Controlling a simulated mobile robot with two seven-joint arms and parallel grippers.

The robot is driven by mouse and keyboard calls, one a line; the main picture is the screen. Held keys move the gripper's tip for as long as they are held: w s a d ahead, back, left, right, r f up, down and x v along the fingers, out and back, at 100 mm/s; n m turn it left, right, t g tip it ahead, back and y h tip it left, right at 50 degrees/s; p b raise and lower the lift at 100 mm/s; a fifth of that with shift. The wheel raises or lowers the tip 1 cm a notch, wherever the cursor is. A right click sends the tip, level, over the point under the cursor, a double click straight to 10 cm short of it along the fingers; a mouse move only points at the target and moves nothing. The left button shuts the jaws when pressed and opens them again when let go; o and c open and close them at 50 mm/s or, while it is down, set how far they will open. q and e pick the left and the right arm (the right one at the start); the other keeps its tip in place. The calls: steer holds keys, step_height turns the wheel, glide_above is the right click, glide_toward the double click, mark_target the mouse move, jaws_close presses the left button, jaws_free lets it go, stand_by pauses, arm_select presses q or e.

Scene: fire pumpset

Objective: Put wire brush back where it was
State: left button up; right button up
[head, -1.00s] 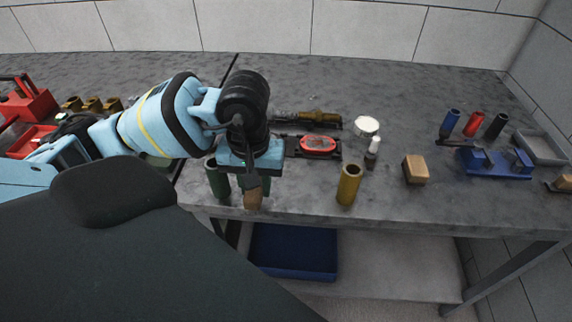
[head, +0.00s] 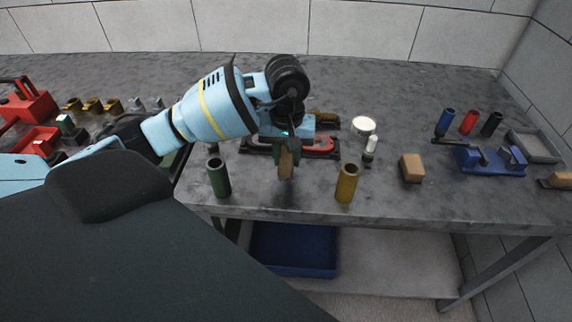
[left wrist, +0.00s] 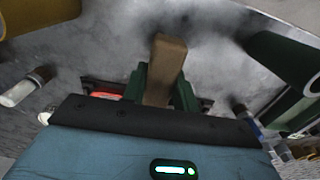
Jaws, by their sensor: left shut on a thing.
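My left gripper (head: 286,156) is shut on the wire brush (head: 286,167), whose brown wooden part hangs down between the fingers. The brush appears to be above the grey bench, between a green cylinder (head: 218,177) and a brass cylinder (head: 347,183). In the left wrist view the brush (left wrist: 166,62) sticks out between the green fingers of my left gripper (left wrist: 163,92). Its bristles cannot be made out. Behind the gripper, a dark tray with a red tool (head: 325,147) is partly hidden. My right gripper is out of view.
A white round tin (head: 363,125), a small bottle (head: 371,146) and a tan block (head: 412,167) stand to the right. A blue fixture (head: 490,163) is farther right. A blue bin (head: 292,250) sits below the bench. Bare bench lies around the tan block.

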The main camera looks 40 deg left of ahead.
mark_target(286, 154)
arm_select(q)
steer(key=shift+s+f, duration=0.1)
steer(key=shift+f, duration=1.55)
steer(key=shift+f, duration=0.2)
steer(key=o, duration=1.1)
steer(key=shift+c, duration=0.2)
steer(key=shift+r, duration=0.1)
step_height(286, 154, up, 12)
steer(key=shift+r, duration=0.1)
